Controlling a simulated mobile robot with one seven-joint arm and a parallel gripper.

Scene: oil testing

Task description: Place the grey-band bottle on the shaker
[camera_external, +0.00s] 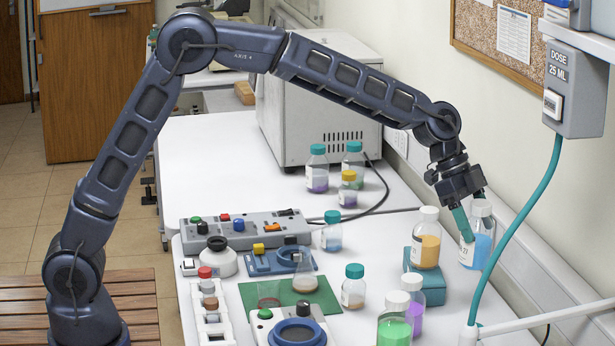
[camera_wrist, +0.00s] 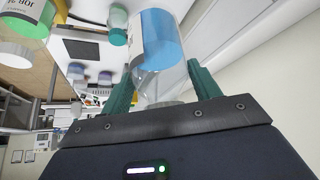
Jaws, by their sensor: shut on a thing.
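My gripper (camera_external: 477,214) is at the right of the bench, its teal fingers shut around a clear bottle of blue liquid (camera_external: 482,247) with a white label and a pale cap. The bottle looks roughly upright; I cannot tell whether it touches the bench. In the wrist view the bottle (camera_wrist: 157,42) sits between both fingers, cap end towards the palm. I cannot make out a grey band on it. No device is clearly marked as the shaker; a grey unit with a round blue top (camera_external: 297,333) stands at the front, and a small blue unit (camera_external: 268,262) stands behind.
An orange-filled bottle (camera_external: 427,247) on a teal block (camera_external: 431,287) stands just left of my gripper. Green (camera_external: 394,328) and purple (camera_external: 415,310) bottles stand in front. A teal hose (camera_external: 514,225) hangs at right from the dosing box (camera_external: 573,90). A switch panel (camera_external: 262,232) lies left.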

